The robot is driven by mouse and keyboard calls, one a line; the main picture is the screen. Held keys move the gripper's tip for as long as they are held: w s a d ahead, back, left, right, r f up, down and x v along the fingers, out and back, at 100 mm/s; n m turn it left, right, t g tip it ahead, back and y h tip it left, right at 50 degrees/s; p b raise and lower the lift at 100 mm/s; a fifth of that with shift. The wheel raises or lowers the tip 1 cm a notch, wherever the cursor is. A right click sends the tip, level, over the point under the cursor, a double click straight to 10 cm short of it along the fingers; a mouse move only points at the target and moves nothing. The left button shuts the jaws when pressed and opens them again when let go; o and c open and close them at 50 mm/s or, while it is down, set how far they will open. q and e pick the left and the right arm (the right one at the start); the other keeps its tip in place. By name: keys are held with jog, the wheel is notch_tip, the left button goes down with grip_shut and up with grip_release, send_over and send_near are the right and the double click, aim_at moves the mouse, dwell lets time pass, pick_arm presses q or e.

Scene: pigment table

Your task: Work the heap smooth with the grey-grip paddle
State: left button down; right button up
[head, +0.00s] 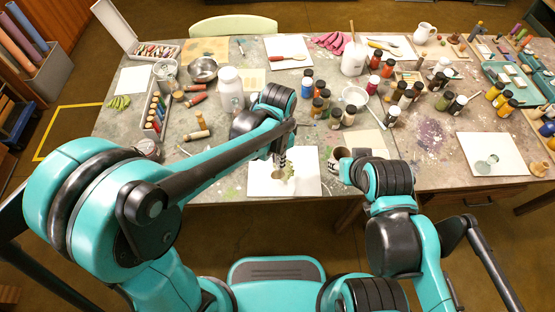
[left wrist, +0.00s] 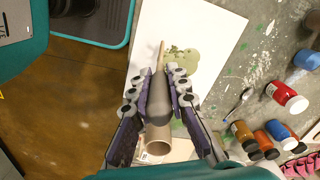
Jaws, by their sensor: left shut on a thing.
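My left gripper (head: 282,155) is over the white board (head: 308,184) at the table's near edge. In the left wrist view its fingers (left wrist: 163,75) are closed around the grey grip of the paddle (left wrist: 160,102). A thin tan part of the paddle (left wrist: 161,52) shows beyond the fingertips, beside the flat green heap (left wrist: 184,60). I cannot tell whether it touches the heap. The heap also shows in the head view (head: 289,171), partly hidden by my gripper.
Several paint jars (head: 320,100) stand behind the board. A tall white bottle (head: 230,88) stands behind my left forearm. Another white board (head: 492,154) lies at the right.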

pick_arm(q)
jog(key=shift+w+r+p, duration=0.2)
jog(key=shift+r+p, duration=0.35)
jog(key=shift+r, duration=0.55)
jog(key=shift+s+r+p, duration=0.1)
jog(key=shift+r+p, duration=1.5)
jog(key=shift+r, duration=0.6)
jog(key=shift+f, duration=0.1)
